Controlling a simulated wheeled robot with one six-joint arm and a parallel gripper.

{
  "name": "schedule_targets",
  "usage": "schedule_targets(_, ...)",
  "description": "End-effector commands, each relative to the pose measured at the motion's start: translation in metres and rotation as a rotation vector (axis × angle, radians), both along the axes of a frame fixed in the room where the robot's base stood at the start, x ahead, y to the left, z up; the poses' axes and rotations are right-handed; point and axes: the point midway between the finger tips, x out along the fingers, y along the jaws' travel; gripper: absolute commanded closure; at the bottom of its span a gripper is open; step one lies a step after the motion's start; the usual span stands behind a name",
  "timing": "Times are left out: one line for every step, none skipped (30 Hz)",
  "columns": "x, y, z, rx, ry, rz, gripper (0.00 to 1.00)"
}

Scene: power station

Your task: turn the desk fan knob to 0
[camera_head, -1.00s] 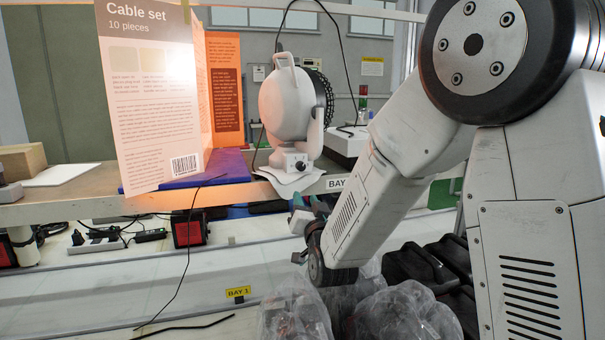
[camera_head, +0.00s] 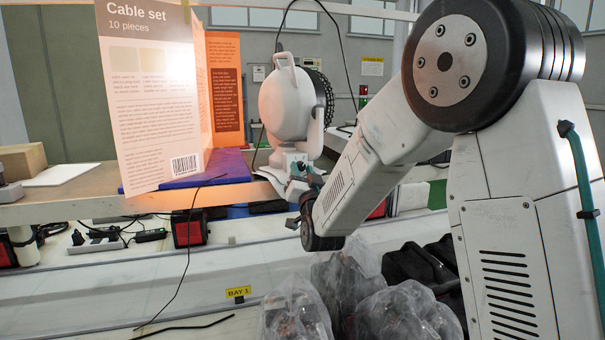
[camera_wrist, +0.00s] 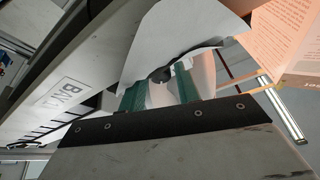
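The white desk fan (camera_head: 285,105) stands on the shelf, its round head turned sideways with a black grille at the right. In the head view my gripper (camera_head: 301,180) is up against the front of the fan base, and its fingers cover most of the knob there. In the wrist view the two green fingers of my gripper (camera_wrist: 160,88) are apart. A small dark round part, apparently the knob (camera_wrist: 160,74), shows between and just beyond their tips. I cannot tell whether they touch it. The knob's pointer and scale marks cannot be read.
A tall "Cable set" box (camera_head: 150,100) stands on a blue item (camera_head: 225,168) left of the fan. Clear plastic bags (camera_head: 345,280) lie below my arm.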

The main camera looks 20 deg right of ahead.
Motion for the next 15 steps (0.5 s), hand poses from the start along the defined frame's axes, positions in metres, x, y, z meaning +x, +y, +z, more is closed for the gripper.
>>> schedule_targets(-0.0001, 0.0000, -0.0002, 0.000, 0.000, 0.000, 0.67)
schedule_targets(-0.0001, 0.0000, -0.0002, 0.000, 0.000, 0.000, 0.67)
schedule_targets(-0.0002, 0.0001, -0.0002, 0.000, 0.000, 0.000, 0.73)
schedule_targets(-0.0002, 0.0001, -0.0002, 0.000, 0.000, 0.000, 0.81)
schedule_targets(-0.0002, 0.0001, -0.0002, 0.000, 0.000, 0.000, 0.90)
schedule_targets(-0.0002, 0.0001, -0.0002, 0.000, 0.000, 0.000, 0.99)
schedule_targets(-0.0003, 0.0002, -0.0002, 0.000, 0.000, 0.000, 0.99)
schedule_targets(-0.0003, 0.0002, -0.0002, 0.000, 0.000, 0.000, 0.99)
schedule_targets(-0.0003, 0.0002, -0.0002, 0.000, 0.000, 0.000, 0.99)
schedule_targets(-0.0003, 0.0002, -0.0002, -0.001, 0.001, 0.000, 0.99)
schedule_targets(-0.0004, 0.0002, -0.0003, -0.002, 0.001, 0.000, 0.99)
schedule_targets(-0.0004, 0.0001, -0.0003, -0.004, 0.001, 0.001, 0.99)
schedule_targets(-0.0004, 0.0000, -0.0004, -0.009, 0.001, 0.000, 0.99)
schedule_targets(-0.0004, -0.0001, -0.0003, -0.013, 0.000, 0.000, 0.99)
schedule_targets(-0.0005, -0.0002, -0.0005, -0.022, 0.001, 0.000, 0.99)
